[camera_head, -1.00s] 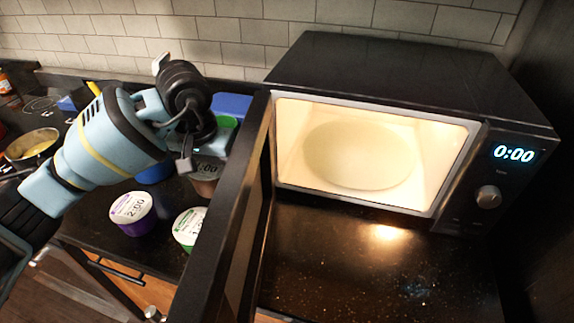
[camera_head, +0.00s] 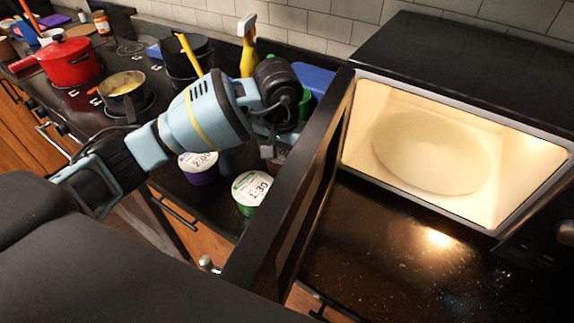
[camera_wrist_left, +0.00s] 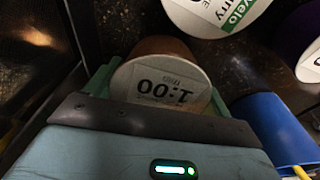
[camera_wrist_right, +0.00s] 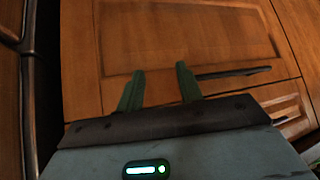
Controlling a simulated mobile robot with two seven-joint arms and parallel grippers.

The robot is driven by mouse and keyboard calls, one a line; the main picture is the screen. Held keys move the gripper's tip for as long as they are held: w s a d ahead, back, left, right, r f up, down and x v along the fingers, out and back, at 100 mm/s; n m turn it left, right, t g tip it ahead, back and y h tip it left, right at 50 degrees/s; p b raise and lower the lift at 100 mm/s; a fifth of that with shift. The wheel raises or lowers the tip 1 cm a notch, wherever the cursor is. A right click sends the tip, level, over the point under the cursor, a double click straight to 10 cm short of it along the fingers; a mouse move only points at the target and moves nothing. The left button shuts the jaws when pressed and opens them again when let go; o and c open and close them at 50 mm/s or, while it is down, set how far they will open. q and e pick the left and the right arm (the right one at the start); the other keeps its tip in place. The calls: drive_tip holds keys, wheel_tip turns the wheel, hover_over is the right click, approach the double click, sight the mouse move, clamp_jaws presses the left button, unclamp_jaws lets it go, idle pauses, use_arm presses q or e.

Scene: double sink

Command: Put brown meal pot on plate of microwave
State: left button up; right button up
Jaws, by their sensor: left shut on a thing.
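The brown meal pot (camera_wrist_left: 162,46) has a white lid marked 1:00 and sits between the fingers of my left gripper (camera_wrist_left: 158,88), which is shut on it. In the head view my left gripper (camera_head: 274,148) is left of the open microwave door, and the pot is mostly hidden by the gripper and door. The microwave (camera_head: 455,62) is open and lit. Its pale round plate (camera_head: 432,152) is empty. My right gripper (camera_wrist_right: 158,88) is open and empty in front of wooden cabinet fronts; it is outside the head view.
The microwave door (camera_head: 290,195) stands open between my left gripper and the cavity. A green pot (camera_head: 250,192) and a purple pot (camera_head: 198,167) are close by on the counter. A yellow spray bottle (camera_head: 248,55), pan (camera_head: 122,85) and red pot (camera_head: 72,62) are further left.

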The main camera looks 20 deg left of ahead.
sight(282, 152)
use_arm(q)
drive_tip(key=shift+f, duration=1.8)
drive_tip(key=shift+f, duration=0.1)
drive_tip(key=shift+f, duration=0.15)
drive_tip(key=o, duration=1.1)
drive_tip(key=shift+o, duration=0.2)
drive_tip(key=shift+r, duration=0.2)
drive_tip(key=r, duration=0.4)
drive_tip(key=s+r, duration=0.1)
drive_tip(key=r, duration=0.7)
drive_tip(key=shift+s+a, duration=0.1)
drive_tip(key=shift+s, duration=0.15)
